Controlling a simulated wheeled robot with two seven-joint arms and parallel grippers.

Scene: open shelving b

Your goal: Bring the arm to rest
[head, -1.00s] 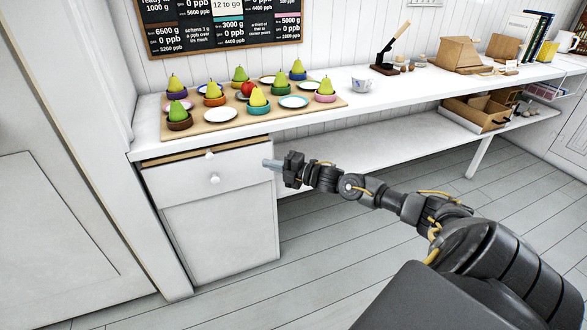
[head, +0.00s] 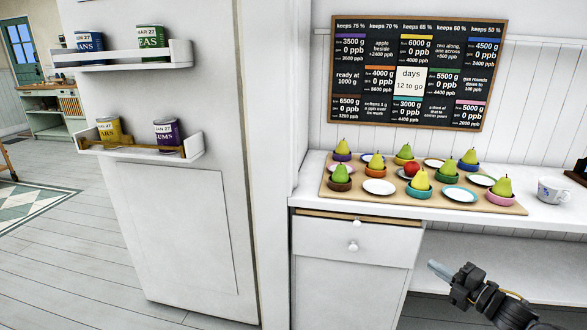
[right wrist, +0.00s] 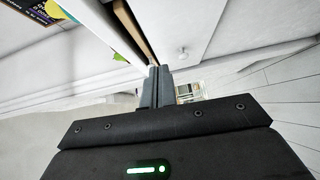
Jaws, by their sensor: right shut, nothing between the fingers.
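My right gripper (head: 436,268) is at the lower right of the head view, in front of the shelving and to the right of the white drawer unit (head: 352,275). Its fingers are together and hold nothing. In the right wrist view the gripper (right wrist: 155,72) also shows with its two grey fingers side by side, the drawer unit beyond them. The upper drawer (head: 356,240) stands slightly open, with a thin gap along its top. My left gripper is not in view.
A wooden board (head: 327,187) on the counter carries pears in coloured dishes, an apple (head: 411,169) and plates. A white mug (head: 552,190) stands right of it. A tall white panel (head: 185,220) with tin racks (head: 138,143) is at left.

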